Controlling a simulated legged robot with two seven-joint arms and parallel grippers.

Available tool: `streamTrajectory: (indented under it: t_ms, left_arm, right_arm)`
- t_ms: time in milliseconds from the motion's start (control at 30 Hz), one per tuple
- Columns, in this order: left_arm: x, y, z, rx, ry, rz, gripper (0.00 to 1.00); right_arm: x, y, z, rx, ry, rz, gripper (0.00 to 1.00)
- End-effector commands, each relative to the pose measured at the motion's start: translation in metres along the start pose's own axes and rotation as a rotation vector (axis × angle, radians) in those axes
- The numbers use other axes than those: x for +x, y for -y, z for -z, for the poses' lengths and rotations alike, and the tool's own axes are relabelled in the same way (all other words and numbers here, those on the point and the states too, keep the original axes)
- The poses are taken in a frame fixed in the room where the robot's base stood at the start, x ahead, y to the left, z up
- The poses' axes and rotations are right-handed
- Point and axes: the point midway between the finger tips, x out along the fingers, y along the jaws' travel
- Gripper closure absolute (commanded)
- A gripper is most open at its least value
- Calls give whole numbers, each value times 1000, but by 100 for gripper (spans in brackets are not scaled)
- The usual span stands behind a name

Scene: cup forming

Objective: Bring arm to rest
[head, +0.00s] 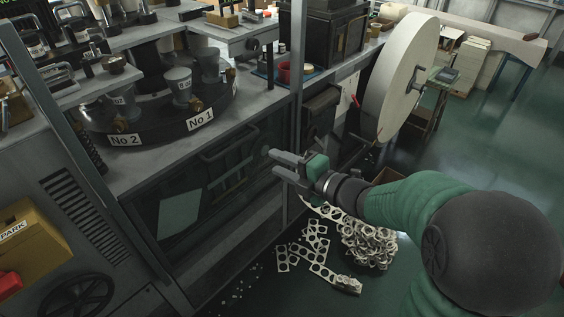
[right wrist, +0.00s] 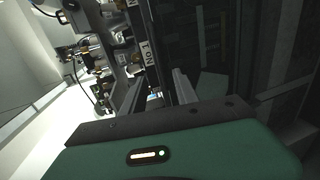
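My right arm, in green sleeving, reaches in from the right of the head view. Its gripper (head: 275,163) is open and empty, in the air in front of the machine cabinet. In the right wrist view the two fingers of this gripper (right wrist: 158,90) stand apart with nothing between them. My left arm and gripper are not in view.
The machine's round table (head: 160,125) with No 1 and No 2 labels stands at the left. A large pale reel (head: 398,78) stands behind my right arm. Punched scrap strips (head: 320,255) lie on the floor below the gripper. Green floor (head: 490,130) is open at the right.

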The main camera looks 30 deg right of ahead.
Motion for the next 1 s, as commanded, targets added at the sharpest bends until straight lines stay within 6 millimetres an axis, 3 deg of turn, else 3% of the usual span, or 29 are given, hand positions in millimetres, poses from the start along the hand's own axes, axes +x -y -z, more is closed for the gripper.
streamTrajectory:
  t_ms: [567,667,767,900,1000]
  left_arm:
    - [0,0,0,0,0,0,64]
    - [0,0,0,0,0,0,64]
    - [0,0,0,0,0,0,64]
    - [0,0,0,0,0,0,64]
    - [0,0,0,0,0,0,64]
  right_arm:
    - [0,6,-4,61,38,25,64]
    - [8,32,-14,287,176,113,64]
    - [3,82,-14,654,394,246,64]
    - [-28,152,19,1115,688,429,64]
    - [-55,187,55,1353,865,542,64]
